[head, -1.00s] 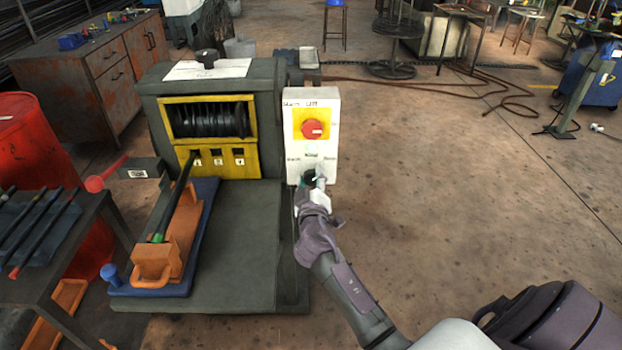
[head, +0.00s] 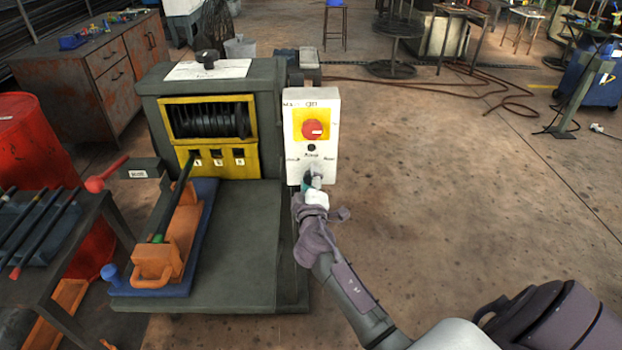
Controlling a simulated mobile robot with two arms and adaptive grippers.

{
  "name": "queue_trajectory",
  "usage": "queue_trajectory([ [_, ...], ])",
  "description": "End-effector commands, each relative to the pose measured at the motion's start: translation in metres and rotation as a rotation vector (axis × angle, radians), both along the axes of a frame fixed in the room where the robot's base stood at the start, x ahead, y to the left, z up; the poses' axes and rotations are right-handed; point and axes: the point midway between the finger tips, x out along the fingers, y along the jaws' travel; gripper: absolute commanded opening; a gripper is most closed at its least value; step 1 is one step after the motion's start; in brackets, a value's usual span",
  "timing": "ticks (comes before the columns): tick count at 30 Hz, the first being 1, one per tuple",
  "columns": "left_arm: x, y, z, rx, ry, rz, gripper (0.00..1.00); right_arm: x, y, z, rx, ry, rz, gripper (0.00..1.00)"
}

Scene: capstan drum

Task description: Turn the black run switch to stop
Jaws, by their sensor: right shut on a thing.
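The white control box (head: 327,104) stands at the right side of the capstan machine in the head view. A red round knob on a yellow plate (head: 312,130) is on its upper part, with a small dark round spot (head: 311,148) below. The black run switch is low on the box's front, mostly hidden by my right gripper (head: 313,180). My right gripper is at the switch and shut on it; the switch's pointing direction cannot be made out. My left gripper is not in view.
The machine's drum (head: 208,121) sits behind a yellow frame. An orange tool block (head: 175,245) lies on a blue tray on the dark deck. A red lever (head: 105,174) sticks out left. The floor right of the box is clear.

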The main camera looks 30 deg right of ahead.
Motion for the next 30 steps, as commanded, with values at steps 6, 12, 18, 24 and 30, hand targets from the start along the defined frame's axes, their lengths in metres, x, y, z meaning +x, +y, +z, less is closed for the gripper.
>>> queue_trajectory([
  [6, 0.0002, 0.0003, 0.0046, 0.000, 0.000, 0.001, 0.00, 0.0001, 0.0005, -0.0003, -0.160, 0.099, 0.000, 0.09],
  [12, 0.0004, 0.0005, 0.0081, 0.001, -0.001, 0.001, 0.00, 0.0001, 0.0010, -0.0009, -0.274, 0.169, 0.002, 0.09],
  [18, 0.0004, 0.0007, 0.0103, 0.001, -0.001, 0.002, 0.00, 0.0002, 0.0008, -0.0014, -0.350, 0.215, 0.001, 0.09],
  [24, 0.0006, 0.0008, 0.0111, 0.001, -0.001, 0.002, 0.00, 0.0001, 0.0008, -0.0020, -0.387, 0.238, 0.001, 0.09],
  [30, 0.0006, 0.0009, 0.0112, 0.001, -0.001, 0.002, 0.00, 0.0002, 0.0008, -0.0023, -0.394, 0.242, 0.001, 0.09],
])
